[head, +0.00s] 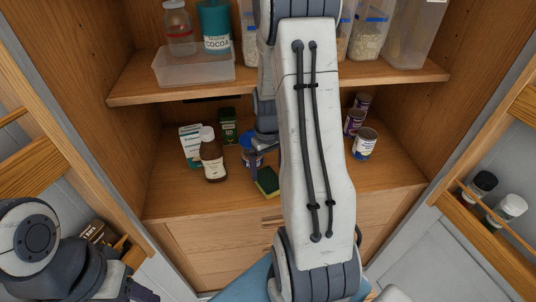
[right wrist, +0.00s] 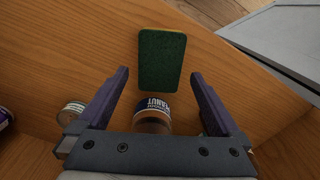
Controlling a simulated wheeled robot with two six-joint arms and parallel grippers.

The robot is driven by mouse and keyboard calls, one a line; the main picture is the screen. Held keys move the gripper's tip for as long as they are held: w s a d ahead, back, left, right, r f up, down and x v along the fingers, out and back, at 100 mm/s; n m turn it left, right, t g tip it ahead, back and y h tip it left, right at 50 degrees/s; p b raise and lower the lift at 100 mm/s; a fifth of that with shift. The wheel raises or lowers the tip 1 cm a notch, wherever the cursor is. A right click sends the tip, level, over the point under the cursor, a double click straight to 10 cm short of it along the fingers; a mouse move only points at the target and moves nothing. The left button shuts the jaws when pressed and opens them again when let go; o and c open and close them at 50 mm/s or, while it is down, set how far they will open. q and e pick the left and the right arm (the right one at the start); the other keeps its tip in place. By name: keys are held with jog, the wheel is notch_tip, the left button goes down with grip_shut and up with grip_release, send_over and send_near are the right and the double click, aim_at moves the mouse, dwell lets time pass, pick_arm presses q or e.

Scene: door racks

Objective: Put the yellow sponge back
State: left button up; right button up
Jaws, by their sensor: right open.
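The sponge (head: 266,182) lies on the lower cupboard shelf near its front edge, dark green face up with a yellow side showing. In the right wrist view the sponge (right wrist: 162,60) lies flat ahead, between the lines of my fingers. My right gripper (right wrist: 160,74) is open and empty, its purple fingers apart on either side of the sponge's near end. In the head view my right arm hides most of this gripper. My left gripper (head: 142,291) is at the bottom left edge, mostly out of frame, and its opening does not show.
A peanut jar (right wrist: 153,113) stands close between my right fingers' bases. A brown bottle (head: 212,158), a white box (head: 191,146) and several cans (head: 364,143) share the lower shelf. The upper shelf (head: 275,85) overhangs. Door racks (head: 478,212) flank the cupboard.

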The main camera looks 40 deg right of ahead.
aim_at(268, 178)
notch_tip(268, 178, up, 7)
jog(key=s+a+r+n, duration=0.1)
jog(key=a+r+n, duration=0.1)
jog(key=a, duration=0.7)
jog(key=s+a+r+n, duration=0.1)
jog(key=a+r+n, duration=0.1)
jog(key=a, duration=0.7)
jog(key=s+a+r+n+y, duration=0.1)
jog(key=s+a+n, duration=0.4)
jog(key=s+a, duration=0.8)
jog(key=shift+s+r+b, duration=0.3)
jog(key=shift+s+b, duration=0.05)
jog(key=shift+s, duration=0.45)
